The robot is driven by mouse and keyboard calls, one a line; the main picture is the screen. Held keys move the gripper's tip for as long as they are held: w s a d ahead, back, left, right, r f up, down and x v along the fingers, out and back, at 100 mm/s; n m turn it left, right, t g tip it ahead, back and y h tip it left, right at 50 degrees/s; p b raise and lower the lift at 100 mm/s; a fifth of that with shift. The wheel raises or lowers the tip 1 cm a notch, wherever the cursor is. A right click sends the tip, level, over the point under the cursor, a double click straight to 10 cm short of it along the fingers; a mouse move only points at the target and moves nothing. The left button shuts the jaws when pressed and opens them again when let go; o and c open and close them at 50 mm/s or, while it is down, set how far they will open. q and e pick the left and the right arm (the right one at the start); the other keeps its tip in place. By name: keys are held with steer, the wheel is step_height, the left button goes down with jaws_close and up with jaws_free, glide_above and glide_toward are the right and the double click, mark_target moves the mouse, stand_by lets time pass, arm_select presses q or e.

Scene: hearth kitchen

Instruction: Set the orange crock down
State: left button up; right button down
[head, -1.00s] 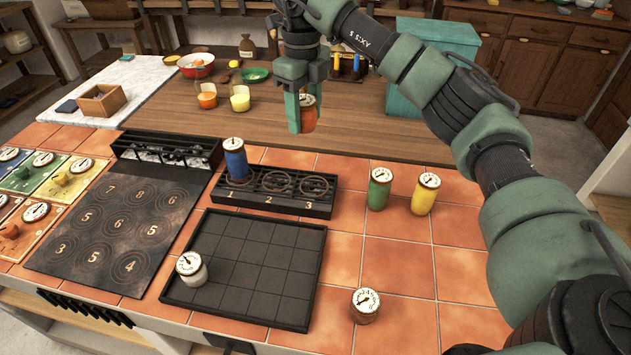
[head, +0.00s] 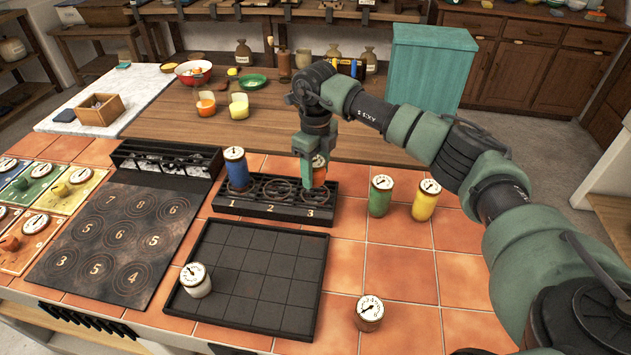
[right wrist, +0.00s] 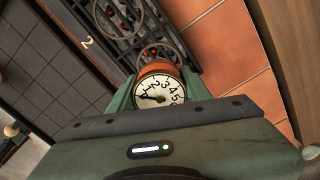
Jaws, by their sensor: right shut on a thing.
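The orange crock (head: 319,172) has a white dial lid and is held upright in my right gripper (head: 313,176), which is shut on it. In the head view it is over the ring marked 3 at the right end of the black burner rack (head: 270,214); I cannot tell whether it touches the rack. The right wrist view shows the dial lid of the orange crock (right wrist: 158,92) between the fingers, with a rack ring just beyond it. My left gripper is out of view.
A blue crock (head: 237,170) stands on ring 1; ring 2 is empty. Green (head: 379,198) and yellow (head: 425,202) crocks stand right of the rack. A white crock (head: 197,282) stands on the black gridded tray (head: 255,275). A brown crock (head: 369,316) stands on the tiles.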

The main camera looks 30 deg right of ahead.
mark_target(315, 183)
step_height(315, 183, down, 4)
steer(key=shift+r+p, duration=0.25)
steer(key=shift+p, duration=0.05)
steer(key=shift+f, duration=0.3)
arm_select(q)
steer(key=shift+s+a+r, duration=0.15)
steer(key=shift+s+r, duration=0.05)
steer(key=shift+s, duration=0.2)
arm_select(e)
steer(key=shift+f, duration=0.2)
steer(key=c, duration=0.7)
jaws_free()
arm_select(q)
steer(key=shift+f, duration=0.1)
arm_select(e)
steer(key=shift+o, duration=0.2)
steer(key=shift+r, duration=0.15)
